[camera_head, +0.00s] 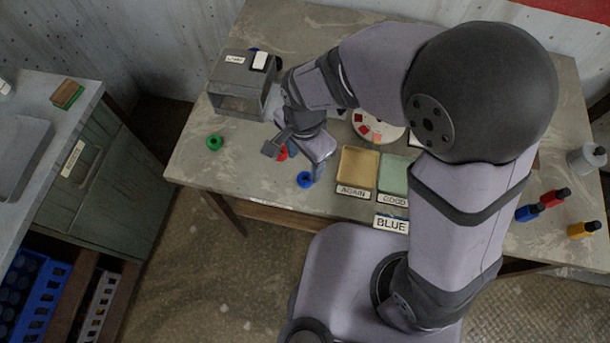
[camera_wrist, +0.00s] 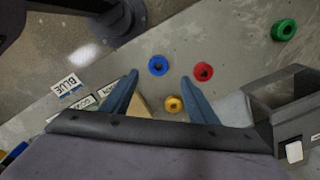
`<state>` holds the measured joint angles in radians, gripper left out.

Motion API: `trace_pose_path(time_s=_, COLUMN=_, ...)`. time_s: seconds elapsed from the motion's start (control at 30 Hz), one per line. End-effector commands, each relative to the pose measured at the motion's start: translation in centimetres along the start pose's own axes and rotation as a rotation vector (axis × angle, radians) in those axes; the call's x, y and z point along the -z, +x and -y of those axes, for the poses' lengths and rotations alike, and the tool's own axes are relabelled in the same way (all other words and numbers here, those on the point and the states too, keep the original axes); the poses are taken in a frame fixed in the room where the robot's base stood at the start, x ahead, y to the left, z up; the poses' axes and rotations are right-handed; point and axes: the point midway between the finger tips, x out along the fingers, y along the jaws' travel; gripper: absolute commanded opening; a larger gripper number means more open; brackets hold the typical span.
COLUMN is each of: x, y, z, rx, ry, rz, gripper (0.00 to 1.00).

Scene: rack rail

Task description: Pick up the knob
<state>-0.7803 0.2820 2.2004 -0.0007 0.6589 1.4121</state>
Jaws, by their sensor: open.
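Several ring-shaped knobs lie on the grey table. The blue knob (camera_head: 305,180) is near the front edge; it also shows in the wrist view (camera_wrist: 158,65), just beyond and between my fingertips. The red knob (camera_head: 282,153) is partly hidden by my gripper in the head view; in the wrist view it (camera_wrist: 203,71) lies right of the blue one. A yellow knob (camera_wrist: 174,104) shows between my fingers in the wrist view. The green knob (camera_head: 215,142) lies farther left, also at top right in the wrist view (camera_wrist: 284,30). My gripper (camera_wrist: 160,77) is open and empty above the table.
A grey box (camera_head: 240,103) stands at the back left. A yellow tray (camera_head: 358,168) marked AGAIN and a green tray (camera_head: 396,173) marked GOOD are right of the knobs, with a BLUE sign (camera_head: 391,224) in front. A white disc (camera_head: 366,132) lies behind.

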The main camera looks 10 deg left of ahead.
Motion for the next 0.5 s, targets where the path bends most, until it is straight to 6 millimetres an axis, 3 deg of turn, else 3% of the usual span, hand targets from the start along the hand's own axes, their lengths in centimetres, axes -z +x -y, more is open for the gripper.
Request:
trace_pose_path(time_s=0.23, x=-0.1, y=1.7, z=-0.1, rx=-0.003, ry=-0.004, rz=0.001, gripper=0.54)
trace_pose_path(time_s=0.5, x=-0.1, y=2.3, z=-0.2, rx=-0.002, ry=-0.005, rz=0.001, gripper=0.54)
